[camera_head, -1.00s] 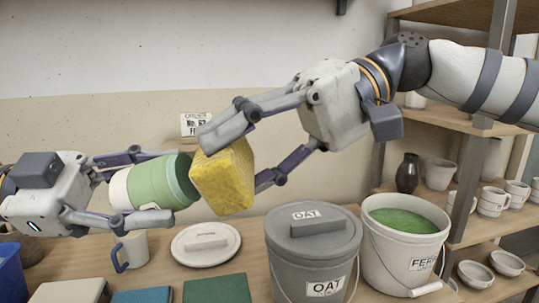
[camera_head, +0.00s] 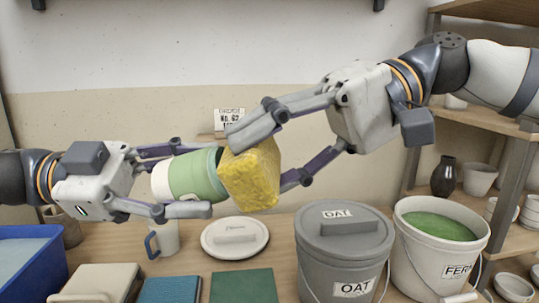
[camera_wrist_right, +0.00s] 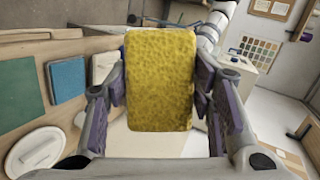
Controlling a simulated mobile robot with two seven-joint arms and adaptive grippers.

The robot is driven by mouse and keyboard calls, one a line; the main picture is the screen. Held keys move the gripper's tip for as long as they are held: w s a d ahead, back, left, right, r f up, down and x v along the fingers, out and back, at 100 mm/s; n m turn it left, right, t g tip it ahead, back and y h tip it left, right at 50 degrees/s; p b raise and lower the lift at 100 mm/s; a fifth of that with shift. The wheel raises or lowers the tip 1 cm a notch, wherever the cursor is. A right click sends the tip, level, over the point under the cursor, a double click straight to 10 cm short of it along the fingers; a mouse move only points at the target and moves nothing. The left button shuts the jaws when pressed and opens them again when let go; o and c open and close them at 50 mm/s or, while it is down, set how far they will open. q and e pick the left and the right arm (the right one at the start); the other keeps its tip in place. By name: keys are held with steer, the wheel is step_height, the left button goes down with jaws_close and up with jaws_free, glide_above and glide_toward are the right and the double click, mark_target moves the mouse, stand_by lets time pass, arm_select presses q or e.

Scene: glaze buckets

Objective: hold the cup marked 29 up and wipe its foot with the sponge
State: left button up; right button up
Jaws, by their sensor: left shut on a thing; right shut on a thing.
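My left gripper (camera_head: 196,180) is shut on a green and white cup (camera_head: 198,174), holding it tipped on its side above the table. Its white part is towards my left palm and its green end faces right. No number shows on the cup in the head view. My right gripper (camera_head: 264,160) is shut on a yellow sponge (camera_head: 250,178). The sponge is against or right beside the cup's green end and hides that end face. In the right wrist view the sponge (camera_wrist_right: 160,80) sits between the fingers, and the cup is hidden behind it.
Below stand a mug with a blue handle (camera_head: 166,238), a round white lid (camera_head: 228,247), a lidded grey OAT bucket (camera_head: 340,262) and a bucket of green glaze (camera_head: 425,262). A blue bin (camera_head: 45,270) is at left. Shelves with pots are at right.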

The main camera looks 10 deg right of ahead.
steer(key=shift+w+a+f, duration=0.15)
steer(key=shift+a+f, duration=0.05)
steer(key=shift+a, duration=0.3)
stand_by(1.0)
